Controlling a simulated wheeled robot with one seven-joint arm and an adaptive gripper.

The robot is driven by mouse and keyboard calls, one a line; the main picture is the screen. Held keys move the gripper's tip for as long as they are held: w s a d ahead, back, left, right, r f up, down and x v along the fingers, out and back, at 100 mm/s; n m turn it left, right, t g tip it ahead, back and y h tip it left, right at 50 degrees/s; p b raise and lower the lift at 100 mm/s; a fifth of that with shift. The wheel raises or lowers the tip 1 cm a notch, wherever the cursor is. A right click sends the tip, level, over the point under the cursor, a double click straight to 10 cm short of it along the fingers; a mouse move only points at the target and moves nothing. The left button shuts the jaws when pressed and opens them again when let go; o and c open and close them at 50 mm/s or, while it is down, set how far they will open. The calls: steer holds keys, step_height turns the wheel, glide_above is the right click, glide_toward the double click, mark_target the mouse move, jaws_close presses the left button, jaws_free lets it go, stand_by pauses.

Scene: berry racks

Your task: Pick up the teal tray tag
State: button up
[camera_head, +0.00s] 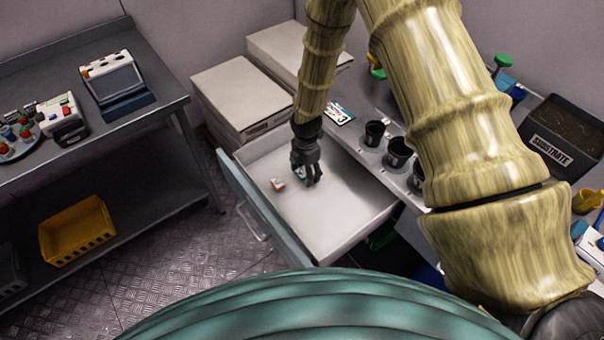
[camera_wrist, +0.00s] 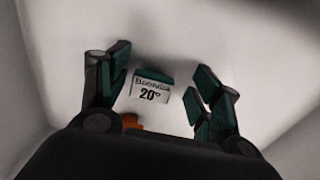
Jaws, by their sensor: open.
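The teal tray tag (camera_wrist: 152,88) lies in the open drawer (camera_head: 345,215). In the wrist view it has a teal top edge and a white label with dark print reading "20°". My gripper (camera_head: 306,178) reaches down into the drawer. In the wrist view my gripper (camera_wrist: 162,72) is open, with one finger on each side of the tag and a gap to each. In the head view the gripper hides most of the tag; whether the fingertips reach its height I cannot tell.
A small orange-and-white item (camera_head: 278,184) lies in the drawer left of my gripper; an orange piece (camera_wrist: 131,122) shows near the left finger's base. The drawer walls surround the gripper. Dark pots (camera_head: 375,133) stand on the counter to the right. White boxes (camera_head: 238,95) stand behind.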

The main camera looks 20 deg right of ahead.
steer(key=shift+w+f, duration=0.45)
steer(key=shift+f, duration=0.05)
steer(key=shift+s+r, duration=0.2)
steer(key=c, duration=0.4)
steer(key=shift+r, duration=0.1)
steer(key=c, duration=0.3)
steer(key=shift+c, duration=0.8)
